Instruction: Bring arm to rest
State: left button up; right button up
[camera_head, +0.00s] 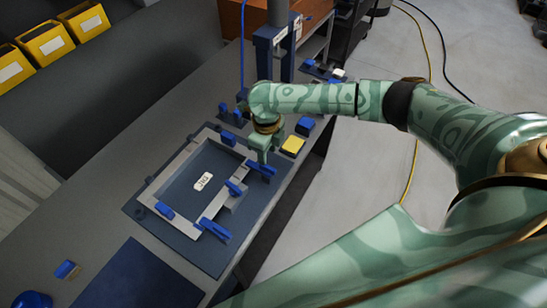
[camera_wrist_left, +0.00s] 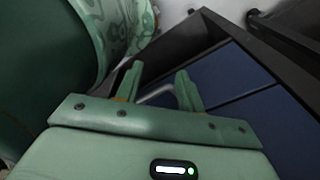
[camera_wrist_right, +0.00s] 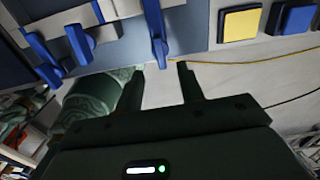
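My right arm comes in from the right in the head view. Its gripper (camera_head: 264,150) points down over the right edge of the fixture plate (camera_head: 133,208), close to a blue clamp handle (camera_head: 262,169). In the right wrist view the right gripper (camera_wrist_right: 162,70) is open with nothing held between its fingers. The blue clamp handle (camera_wrist_right: 157,35) lies just ahead of the fingertips; I cannot tell whether they touch. My left gripper is not seen in the head view. In the left wrist view the left gripper (camera_wrist_left: 158,78) is open and empty, near a dark-edged blue surface (camera_wrist_left: 235,65).
The grey bench (camera_head: 85,235) holds the metal frame (camera_head: 163,178) with several blue clamps, a yellow block (camera_head: 292,146) and a blue mat (camera_head: 140,280). A blue post (camera_head: 264,60) stands behind. Yellow bins (camera_head: 45,42) are at back left. Open floor (camera_head: 480,55) lies right.

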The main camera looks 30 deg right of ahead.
jog(key=shift+r, duration=0.5)
pick_arm(q)
jog(key=shift+r, duration=0.4)
pick_arm(e)
jog(key=shift+f, duration=0.1)
